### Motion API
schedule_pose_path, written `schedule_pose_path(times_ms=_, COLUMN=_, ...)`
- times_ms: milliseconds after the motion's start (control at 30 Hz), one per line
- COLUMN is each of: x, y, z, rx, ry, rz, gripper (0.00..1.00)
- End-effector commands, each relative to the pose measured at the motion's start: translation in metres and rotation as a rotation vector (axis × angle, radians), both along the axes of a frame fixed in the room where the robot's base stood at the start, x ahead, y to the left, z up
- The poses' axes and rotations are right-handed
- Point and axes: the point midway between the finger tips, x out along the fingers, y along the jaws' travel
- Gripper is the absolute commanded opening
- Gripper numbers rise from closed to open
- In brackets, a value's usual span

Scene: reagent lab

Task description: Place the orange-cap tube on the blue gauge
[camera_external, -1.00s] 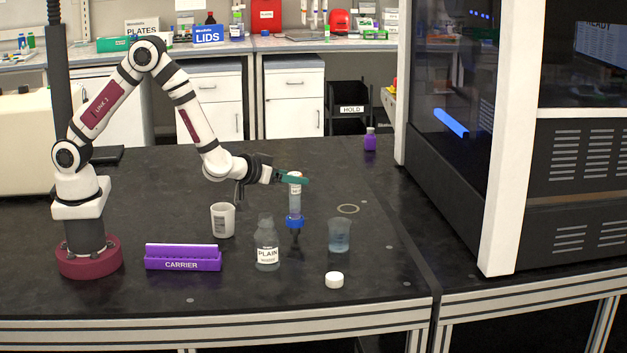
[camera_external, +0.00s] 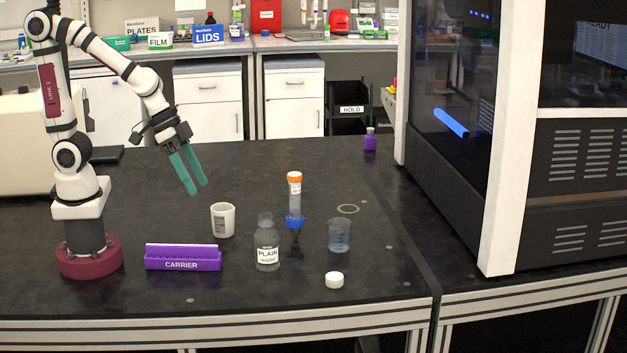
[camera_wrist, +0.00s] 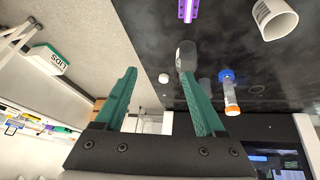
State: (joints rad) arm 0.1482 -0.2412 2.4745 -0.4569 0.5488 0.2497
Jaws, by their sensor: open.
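The orange-cap tube (camera_external: 295,190) stands upright on the blue gauge (camera_external: 295,222) near the middle of the bench, with its cap on top. In the wrist view the tube (camera_wrist: 230,98) and the blue gauge (camera_wrist: 226,76) also show, apart from my fingers. My gripper (camera_external: 198,187) is open and empty, with its green fingers pointing down, to the left of the tube and well above the bench. In the wrist view the open fingers of my gripper (camera_wrist: 158,80) have nothing between them that they touch.
A white cup (camera_external: 223,220), a purple carrier (camera_external: 183,264), a bottle labelled PLAIN (camera_external: 267,255), a beaker (camera_external: 339,236) and a white cap (camera_external: 334,280) stand around the gauge. A flat ring (camera_external: 348,209) lies behind the beaker.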

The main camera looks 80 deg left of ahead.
Motion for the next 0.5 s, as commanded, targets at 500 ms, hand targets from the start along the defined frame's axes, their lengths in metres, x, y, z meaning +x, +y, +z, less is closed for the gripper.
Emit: schedule_pose_path(times_ms=500, x=-0.159, y=0.11, z=0.009, rx=0.411, ry=0.441, rz=-0.161, gripper=0.72)
